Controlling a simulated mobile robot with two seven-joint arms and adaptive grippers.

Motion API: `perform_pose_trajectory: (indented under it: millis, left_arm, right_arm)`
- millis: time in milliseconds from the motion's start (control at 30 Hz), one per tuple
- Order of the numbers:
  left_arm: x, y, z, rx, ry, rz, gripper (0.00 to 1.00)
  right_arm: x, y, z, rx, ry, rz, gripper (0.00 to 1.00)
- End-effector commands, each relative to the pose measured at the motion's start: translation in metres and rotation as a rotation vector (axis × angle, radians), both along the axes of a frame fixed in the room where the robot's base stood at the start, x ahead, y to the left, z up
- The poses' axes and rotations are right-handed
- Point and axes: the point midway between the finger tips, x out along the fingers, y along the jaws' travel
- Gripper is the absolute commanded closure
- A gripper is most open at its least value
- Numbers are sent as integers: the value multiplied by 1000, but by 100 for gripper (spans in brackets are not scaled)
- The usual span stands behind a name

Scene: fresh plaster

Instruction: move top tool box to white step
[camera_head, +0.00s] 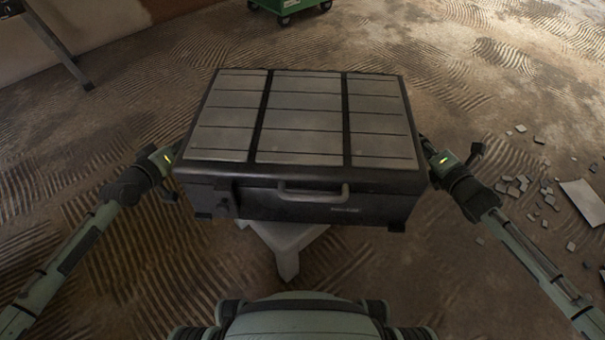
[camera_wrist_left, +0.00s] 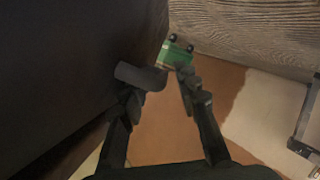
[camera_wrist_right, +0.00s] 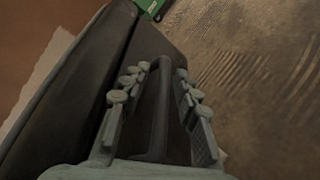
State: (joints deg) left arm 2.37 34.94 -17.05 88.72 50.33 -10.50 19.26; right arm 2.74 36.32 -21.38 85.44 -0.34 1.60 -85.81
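A large black tool box (camera_head: 305,120) with grey lid panels fills the middle of the head view. Its front handle (camera_head: 312,193) faces me. Under its front edge shows part of a pale step or stand (camera_head: 288,250); whether the box rests on it is hidden. My left gripper (camera_wrist_left: 160,90) is at the box's left side, fingers apart, with a dark side handle (camera_wrist_left: 140,76) by one finger. My right gripper (camera_wrist_right: 153,92) is at the right side, fingers apart on both sides of another side handle (camera_wrist_right: 158,115). No second tool box is visible.
Broken tile pieces (camera_head: 525,188) and a pale slab (camera_head: 583,202) lie on the floor at right. A green wheeled thing (camera_head: 290,5) stands at the far top. A metal leg (camera_head: 62,50) stands upper left.

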Motion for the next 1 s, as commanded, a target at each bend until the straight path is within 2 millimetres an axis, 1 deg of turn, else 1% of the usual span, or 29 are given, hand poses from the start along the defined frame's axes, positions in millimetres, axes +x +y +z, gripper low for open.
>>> perform_pose_trajectory:
  millis: [267,367,700,867,1000]
  left_arm:
    - [-4,0,0,-1,1,-2,68]
    - [-14,3,3,-2,3,-1,68]
    - [-60,17,19,1,3,-1,68]
    - [-71,20,24,0,1,-1,68]
    - [-73,21,26,0,0,0,68]
  right_arm:
    - [-1,2,0,1,0,3,68]
    - [-1,2,0,1,0,3,68]
    - [-1,2,-1,2,0,3,68]
    - [-1,2,-1,1,1,3,68]
    - [-10,-1,0,1,2,3,68]
